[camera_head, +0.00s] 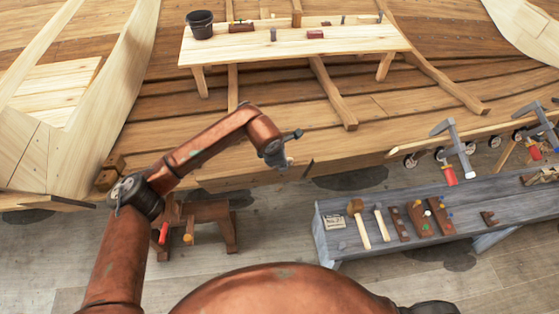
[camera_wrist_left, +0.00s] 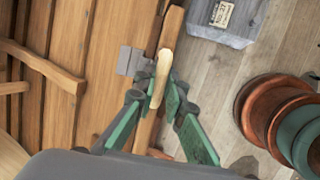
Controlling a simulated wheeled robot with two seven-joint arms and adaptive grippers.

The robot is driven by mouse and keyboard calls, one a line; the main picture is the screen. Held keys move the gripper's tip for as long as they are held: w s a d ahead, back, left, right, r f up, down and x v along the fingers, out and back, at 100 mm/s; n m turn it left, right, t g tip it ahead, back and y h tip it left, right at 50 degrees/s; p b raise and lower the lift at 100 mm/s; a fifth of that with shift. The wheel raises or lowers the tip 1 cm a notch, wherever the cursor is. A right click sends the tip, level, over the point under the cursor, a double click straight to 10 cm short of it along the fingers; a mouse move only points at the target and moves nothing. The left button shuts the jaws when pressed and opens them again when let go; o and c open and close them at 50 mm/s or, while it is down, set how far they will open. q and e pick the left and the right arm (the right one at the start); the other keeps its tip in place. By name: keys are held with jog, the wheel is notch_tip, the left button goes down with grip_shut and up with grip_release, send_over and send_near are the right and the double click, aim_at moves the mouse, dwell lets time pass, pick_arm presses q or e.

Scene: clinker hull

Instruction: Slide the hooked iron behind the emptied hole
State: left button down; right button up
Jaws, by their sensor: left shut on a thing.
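My left gripper (camera_head: 277,158) is at the lower edge of the planked hull (camera_head: 230,160), left of the grey bench. In the left wrist view the gripper (camera_wrist_left: 158,92) is shut on a pale wooden handle (camera_wrist_left: 165,62). A grey metal piece (camera_wrist_left: 130,62) beside the handle looks like part of the same tool, seemingly the hooked iron; the join is not clear. It lies across the hull's wood in the picture; I cannot tell whether it touches. I cannot make out the emptied hole. My right gripper is not in view.
The grey bench (camera_head: 330,245) holds a mallet (camera_head: 358,222), a hammer (camera_head: 381,226) and brown blocks. Clamps (camera_head: 450,150) hang along the hull's edge at right. A wooden stool (camera_head: 220,212) stands below my left arm. A plank table (camera_head: 350,42) with a bucket (camera_head: 200,24) stands behind.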

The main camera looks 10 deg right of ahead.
pick_arm(q)
jog(key=shift+d+r, duration=0.1)
dwell(0.7)
jog(key=c, duration=2)
grip_release()
jog(key=shift+o, duration=0.5)
jog(key=shift+r+p, duration=1.4)
jog(key=shift+r, duration=2.6)
